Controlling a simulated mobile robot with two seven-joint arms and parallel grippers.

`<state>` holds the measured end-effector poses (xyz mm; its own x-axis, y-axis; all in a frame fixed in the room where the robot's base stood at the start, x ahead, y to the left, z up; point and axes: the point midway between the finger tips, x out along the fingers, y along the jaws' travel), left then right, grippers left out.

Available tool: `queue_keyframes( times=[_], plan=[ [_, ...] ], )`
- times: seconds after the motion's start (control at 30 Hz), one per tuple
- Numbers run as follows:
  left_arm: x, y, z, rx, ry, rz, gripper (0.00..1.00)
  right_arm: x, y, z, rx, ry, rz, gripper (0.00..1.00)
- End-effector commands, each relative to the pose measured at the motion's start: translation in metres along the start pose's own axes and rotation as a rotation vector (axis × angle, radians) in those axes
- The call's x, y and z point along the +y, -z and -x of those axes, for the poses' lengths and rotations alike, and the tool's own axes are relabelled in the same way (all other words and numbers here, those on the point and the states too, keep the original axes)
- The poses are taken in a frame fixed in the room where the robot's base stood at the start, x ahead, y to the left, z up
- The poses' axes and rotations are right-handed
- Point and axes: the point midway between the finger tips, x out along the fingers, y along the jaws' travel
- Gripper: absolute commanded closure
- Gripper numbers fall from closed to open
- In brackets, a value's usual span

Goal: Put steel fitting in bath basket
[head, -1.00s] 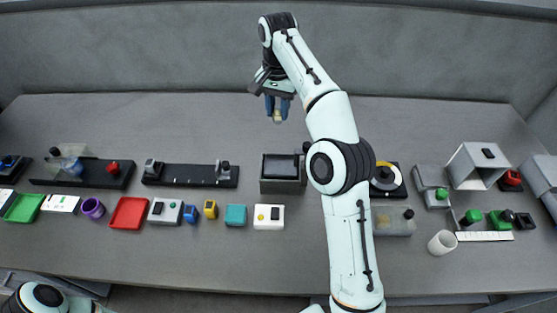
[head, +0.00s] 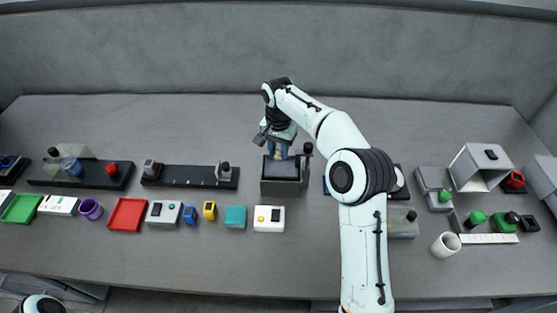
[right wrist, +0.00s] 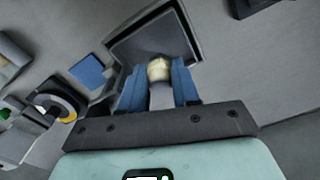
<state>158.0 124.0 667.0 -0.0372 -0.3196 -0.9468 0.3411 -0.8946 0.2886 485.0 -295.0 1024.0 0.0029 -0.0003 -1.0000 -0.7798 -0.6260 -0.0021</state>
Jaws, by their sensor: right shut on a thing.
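My right gripper (head: 278,156) hangs over the back part of a grey open-topped box with a dark inside (head: 284,188), which I take to be the bath with its basket. In the right wrist view the blue fingers (right wrist: 159,82) are shut on a small piece with a pale, cream-coloured end and a grey body, which looks like the steel fitting (right wrist: 158,70). The box (right wrist: 190,45) lies just beyond the fingertips there. Whether the fitting touches the box is unclear. My left gripper is out of view.
A black knob (head: 308,148) stands at the box's back right. A blue square (right wrist: 88,70) lies beside the box. The table behind is clear.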

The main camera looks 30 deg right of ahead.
Motion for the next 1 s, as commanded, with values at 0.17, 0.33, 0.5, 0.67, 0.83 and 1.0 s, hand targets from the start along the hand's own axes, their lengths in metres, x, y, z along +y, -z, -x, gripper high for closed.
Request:
queue_keyframes(
  times=[0.17,0.33,0.5,0.67,0.83,1.0],
  plan=[
    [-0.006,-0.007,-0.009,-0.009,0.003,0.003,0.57,0.002,-0.001,-0.036,-0.005,-0.005,-0.001,1.00],
    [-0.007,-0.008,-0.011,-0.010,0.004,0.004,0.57,0.001,-0.001,-0.045,-0.002,-0.002,-0.001,1.00],
    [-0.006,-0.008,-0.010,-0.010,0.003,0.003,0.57,0.000,-0.001,-0.044,-0.001,-0.002,0.000,1.00],
    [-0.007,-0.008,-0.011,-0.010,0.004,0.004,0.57,0.001,-0.001,-0.047,-0.002,-0.002,0.000,1.00],
    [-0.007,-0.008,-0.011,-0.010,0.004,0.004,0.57,0.001,-0.001,-0.048,-0.002,-0.002,0.000,0.44],
    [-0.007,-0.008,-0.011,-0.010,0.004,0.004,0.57,0.001,-0.001,-0.047,-0.002,-0.002,0.000,0.44]
  ],
)
